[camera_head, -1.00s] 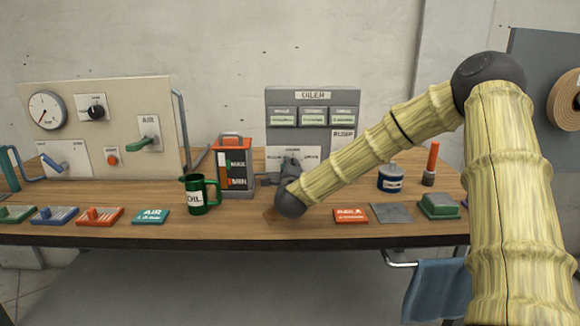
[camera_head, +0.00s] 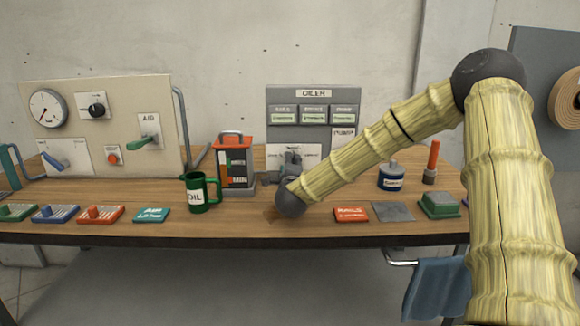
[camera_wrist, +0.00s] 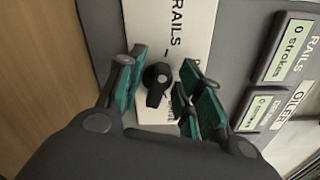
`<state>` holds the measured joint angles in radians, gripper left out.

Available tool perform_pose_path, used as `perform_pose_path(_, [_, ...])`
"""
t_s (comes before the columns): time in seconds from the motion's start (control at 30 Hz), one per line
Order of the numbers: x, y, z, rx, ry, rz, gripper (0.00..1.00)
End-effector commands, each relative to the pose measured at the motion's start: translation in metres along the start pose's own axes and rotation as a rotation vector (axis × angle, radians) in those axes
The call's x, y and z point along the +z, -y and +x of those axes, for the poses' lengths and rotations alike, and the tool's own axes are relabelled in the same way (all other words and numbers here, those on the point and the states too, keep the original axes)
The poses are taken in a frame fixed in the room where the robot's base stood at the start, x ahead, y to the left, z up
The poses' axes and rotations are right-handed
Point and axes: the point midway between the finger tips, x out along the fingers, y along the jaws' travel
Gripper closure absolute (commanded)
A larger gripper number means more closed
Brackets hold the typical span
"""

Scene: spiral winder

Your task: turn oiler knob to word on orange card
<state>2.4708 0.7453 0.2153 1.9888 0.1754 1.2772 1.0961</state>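The grey oiler panel (camera_head: 283,98) stands at the back of the bench, with several small displays on top. The orange card (camera_head: 350,214) lies on the bench and its word looks like RAILS. The black oiler knob (camera_wrist: 157,82) sits on a white label plate in the wrist view, its longer end pointing down in the picture. RAILS is printed on the plate above it; another word below is mostly hidden by my finger. My gripper (camera_wrist: 163,76) is open, with its green-padded fingers on either side of the knob and narrow gaps visible. In the head view my gripper (camera_head: 292,160) covers the knob.
Left of the oiler stand an orange-topped oil unit (camera_head: 234,160) and a green oil mug (camera_head: 197,194). A grey plate (camera_head: 392,211), a green block (camera_head: 438,205) and a blue tin (camera_head: 391,178) lie to the right. A gauge panel (camera_head: 100,100) stands at left.

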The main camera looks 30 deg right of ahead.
Motion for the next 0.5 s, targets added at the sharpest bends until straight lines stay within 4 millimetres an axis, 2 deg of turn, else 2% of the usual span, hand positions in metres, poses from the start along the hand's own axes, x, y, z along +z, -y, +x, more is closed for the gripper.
perform_pose_path(0.17, [0.0,0.0,-0.012,0.0,0.0,0.001,0.64])
perform_pose_path(0.5, [0.001,0.0,-0.072,0.001,0.002,0.001,0.64])
